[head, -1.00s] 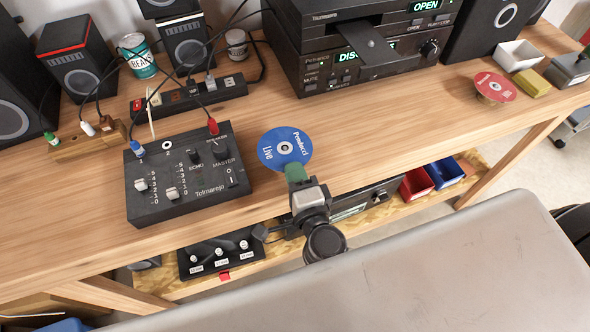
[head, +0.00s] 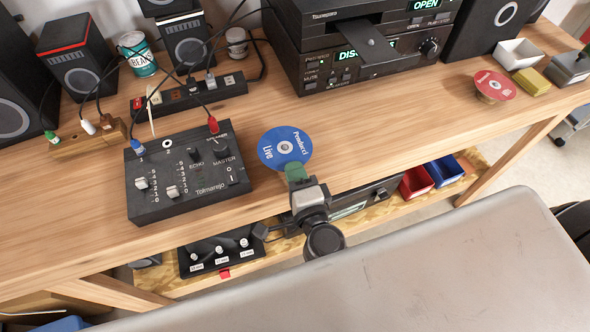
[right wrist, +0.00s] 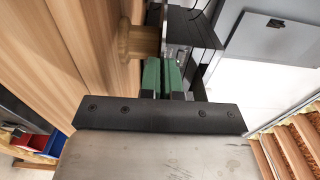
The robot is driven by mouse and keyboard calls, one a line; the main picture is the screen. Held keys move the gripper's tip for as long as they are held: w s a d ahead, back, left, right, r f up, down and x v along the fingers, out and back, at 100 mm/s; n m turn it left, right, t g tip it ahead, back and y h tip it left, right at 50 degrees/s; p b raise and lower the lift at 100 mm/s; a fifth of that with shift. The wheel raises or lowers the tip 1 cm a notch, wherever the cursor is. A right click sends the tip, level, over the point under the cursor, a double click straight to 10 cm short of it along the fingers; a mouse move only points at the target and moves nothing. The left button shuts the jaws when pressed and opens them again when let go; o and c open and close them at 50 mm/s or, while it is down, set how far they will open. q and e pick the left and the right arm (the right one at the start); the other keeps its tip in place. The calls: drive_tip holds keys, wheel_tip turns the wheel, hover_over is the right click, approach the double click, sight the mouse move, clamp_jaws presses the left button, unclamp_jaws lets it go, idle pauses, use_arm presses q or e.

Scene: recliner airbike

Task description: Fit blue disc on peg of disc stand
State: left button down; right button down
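The blue disc (head: 285,148), with white print and a pale ring at its middle, lies roughly level over the front of the bench. My right gripper (head: 295,172) is at its near edge, its green fingers closed on the rim. In the right wrist view the green fingers (right wrist: 162,75) are nearly together, and the disc shows only edge-on, if at all. A round wooden stand (right wrist: 138,40) is just beyond the fingertips; the disc hides it in the head view. I cannot tell whether its peg is in the disc's hole. My left gripper is out of view.
A black mixer (head: 188,178) with cables stands close left of the disc. A disc player (head: 365,60) with its tray out is behind. A red disc (head: 495,87) sits on a wooden stand at right. The bench between is clear. Red and blue bins (head: 432,176) are below.

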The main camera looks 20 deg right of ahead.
drive_tip(key=shift+p, duration=0.3)
idle(0.6)
drive_tip(key=c, duration=1.6)
unclamp_jaws()
drive_tip(key=shift+c, duration=0.2)
drive_tip(key=shift+s, duration=0.1)
drive_tip(key=shift+s, duration=1.65)
drive_tip(key=shift+o, duration=0.3)
